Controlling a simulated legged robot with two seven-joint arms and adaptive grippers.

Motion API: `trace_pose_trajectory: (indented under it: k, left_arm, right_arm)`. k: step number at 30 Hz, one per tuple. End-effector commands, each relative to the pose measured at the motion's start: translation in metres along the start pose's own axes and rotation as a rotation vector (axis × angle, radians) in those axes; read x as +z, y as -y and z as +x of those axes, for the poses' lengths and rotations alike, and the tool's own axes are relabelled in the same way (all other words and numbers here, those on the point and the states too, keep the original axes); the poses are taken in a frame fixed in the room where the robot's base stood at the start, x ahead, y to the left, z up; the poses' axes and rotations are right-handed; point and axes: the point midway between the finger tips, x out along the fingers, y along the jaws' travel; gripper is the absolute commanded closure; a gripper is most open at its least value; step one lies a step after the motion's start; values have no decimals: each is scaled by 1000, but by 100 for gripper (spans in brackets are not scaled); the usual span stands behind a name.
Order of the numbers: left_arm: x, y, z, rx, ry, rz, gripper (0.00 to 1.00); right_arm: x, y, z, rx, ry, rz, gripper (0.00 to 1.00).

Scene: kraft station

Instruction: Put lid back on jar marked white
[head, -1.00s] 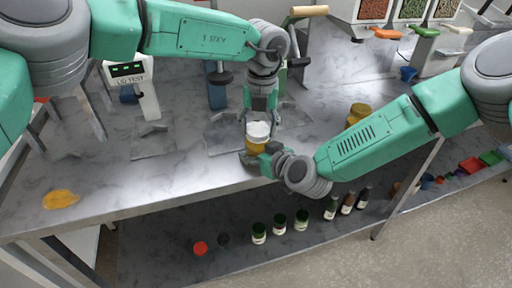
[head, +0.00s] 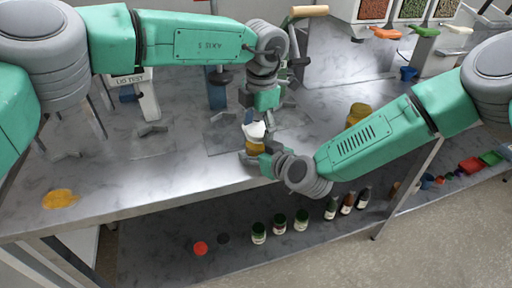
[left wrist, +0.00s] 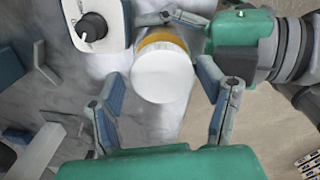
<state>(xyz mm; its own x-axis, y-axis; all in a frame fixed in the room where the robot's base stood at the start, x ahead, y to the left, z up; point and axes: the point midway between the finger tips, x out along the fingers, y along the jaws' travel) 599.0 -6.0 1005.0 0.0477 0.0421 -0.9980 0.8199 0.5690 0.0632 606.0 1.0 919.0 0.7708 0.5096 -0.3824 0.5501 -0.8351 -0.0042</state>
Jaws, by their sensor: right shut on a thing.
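A jar with amber contents (head: 255,148) stands near the front edge of the table, with a white lid (head: 256,131) on its top. In the left wrist view the round white lid (left wrist: 162,76) fills the middle, with the amber jar (left wrist: 162,40) showing behind it. My left gripper (head: 254,122) is above the jar; its fingers are spread on either side of the lid, with gaps visible in the left wrist view (left wrist: 165,100). My right gripper (head: 252,158) is shut on the jar from the right, low on its side. I cannot tell whether the lid is fully seated.
A yellow jar (head: 358,113) stands behind my right arm.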

Motion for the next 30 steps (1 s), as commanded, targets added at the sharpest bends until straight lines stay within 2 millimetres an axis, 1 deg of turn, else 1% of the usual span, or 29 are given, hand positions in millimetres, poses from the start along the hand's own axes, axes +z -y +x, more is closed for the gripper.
trace_pose_trajectory:
  k: [1, 5, 12, 15, 22, 23, 25, 28, 30]
  left_arm:
    - [1, 3, 0, -4, 1, 3, 30]
    - [1, 3, -6, -4, 2, 2, 30]
    - [1, 2, -36, -2, 2, 0, 30]
    - [1, 2, -44, -3, 2, 0, 30]
    - [0, 1, -45, -3, 0, 0, 30]
    - [0, 1, -45, -3, 0, -1, 33]
    - [0, 1, -46, -2, 0, -13, 33]
    - [1, 1, -49, -1, -1, -90, 33]
    - [1, 1, -54, 0, -2, -190, 33]
  right_arm:
    - [4, 0, 0, -1, 7, 1, 100]
    - [4, 0, 0, 0, 7, 1, 100]
    - [4, 0, 0, 0, 7, 1, 100]
    - [4, 0, 0, 0, 7, 1, 100]
    - [4, 0, 0, 0, 7, 1, 100]
    - [4, 0, 0, 0, 7, 1, 100]
    - [4, 0, 0, 0, 7, 1, 100]
    - [4, 0, 0, 0, 7, 1, 100]
    - [4, 0, 0, 0, 7, 1, 100]
